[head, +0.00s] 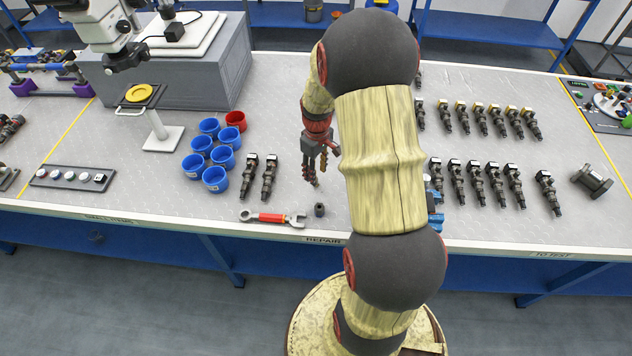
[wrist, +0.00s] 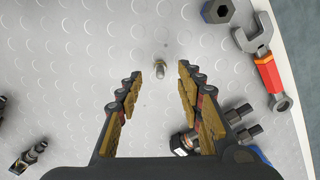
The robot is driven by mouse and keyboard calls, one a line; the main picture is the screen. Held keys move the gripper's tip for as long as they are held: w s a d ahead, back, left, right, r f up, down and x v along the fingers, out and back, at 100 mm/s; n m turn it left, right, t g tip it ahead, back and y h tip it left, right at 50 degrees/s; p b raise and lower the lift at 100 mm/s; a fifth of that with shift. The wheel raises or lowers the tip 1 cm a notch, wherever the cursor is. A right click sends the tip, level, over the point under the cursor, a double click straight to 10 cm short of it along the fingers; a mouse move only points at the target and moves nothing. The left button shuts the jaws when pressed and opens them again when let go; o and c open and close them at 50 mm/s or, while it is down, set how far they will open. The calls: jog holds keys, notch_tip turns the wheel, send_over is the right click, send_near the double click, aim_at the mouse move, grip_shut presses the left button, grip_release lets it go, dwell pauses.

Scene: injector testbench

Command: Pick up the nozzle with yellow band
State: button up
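A small metallic nozzle (wrist: 160,65) stands on the bench in the wrist view. It has a dull yellowish tint, but it is too small to make out a band clearly. My gripper (wrist: 160,78) is open, with one finger on each side of the nozzle in the picture. Clear gaps show on both sides and nothing is held. In the head view my gripper (head: 317,172) points down over the middle of the bench, left of my arm. I cannot make out the nozzle there.
A red-handled wrench (head: 272,217) and a dark socket (head: 319,210) lie near the front edge. More injectors (head: 478,184) stand in rows at right. Bare bench surrounds the nozzle.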

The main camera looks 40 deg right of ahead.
notch_tip(320, 180, down, 4)
jog(key=shift+w+f+b, duration=0.1)
jog(key=shift+f+b, duration=0.05)
jog(key=shift+b, duration=0.15)
jog(key=shift+c, duration=1.2)
grip_shut()
